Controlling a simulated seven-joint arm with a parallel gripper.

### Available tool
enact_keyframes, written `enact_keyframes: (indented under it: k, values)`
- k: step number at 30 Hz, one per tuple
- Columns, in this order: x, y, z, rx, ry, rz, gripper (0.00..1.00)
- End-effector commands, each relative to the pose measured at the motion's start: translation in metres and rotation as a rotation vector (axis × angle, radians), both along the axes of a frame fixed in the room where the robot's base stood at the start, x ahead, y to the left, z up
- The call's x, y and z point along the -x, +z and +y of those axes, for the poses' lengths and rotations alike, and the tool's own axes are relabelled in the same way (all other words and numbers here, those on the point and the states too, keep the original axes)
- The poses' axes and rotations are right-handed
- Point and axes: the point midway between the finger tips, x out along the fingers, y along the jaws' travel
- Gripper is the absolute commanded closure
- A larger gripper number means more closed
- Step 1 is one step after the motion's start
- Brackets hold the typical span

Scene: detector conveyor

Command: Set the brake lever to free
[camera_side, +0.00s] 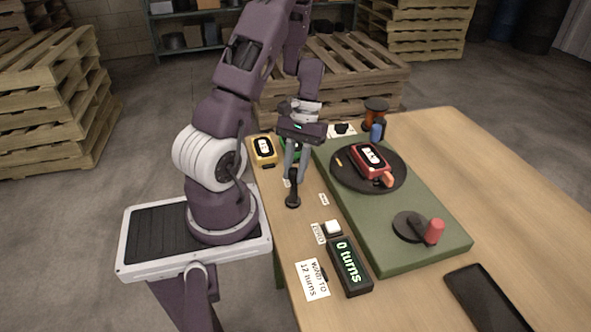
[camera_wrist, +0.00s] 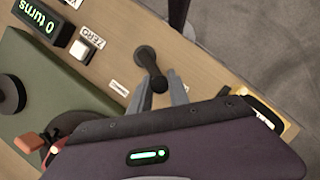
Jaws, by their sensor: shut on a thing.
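The brake lever (camera_side: 292,201) is a short black lever on a round black base near the table's left edge. Its stem rises between the fingers of my gripper (camera_side: 295,173). In the wrist view the lever (camera_wrist: 148,60) shows its round end beyond the fingertips, and its stem runs back between them. My gripper (camera_wrist: 160,86) is shut on the lever's upper part. A small white label (camera_side: 324,199) lies right of the lever; its text is too small to read. Another label is partly hidden by the fingers.
Right of the lever stands a green base (camera_side: 400,240) with a black turntable, a red device and a red-handled crank. A display (camera_side: 349,266) reads "0 turns", beside a white button (camera_side: 332,227). A yellow device (camera_side: 264,150) sits behind the lever. A dark tablet (camera_side: 485,300) lies front right.

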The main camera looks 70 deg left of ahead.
Motion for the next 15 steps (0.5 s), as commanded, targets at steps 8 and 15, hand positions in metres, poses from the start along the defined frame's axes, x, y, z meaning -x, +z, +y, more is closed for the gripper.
enact_keyframes:
  k: [8,15]
  values:
    - [0.0008,0.0002,0.0009,-0.001,0.001,0.001,0.76]
    - [0.0007,0.0,0.0005,-0.001,0.001,0.001,0.56]
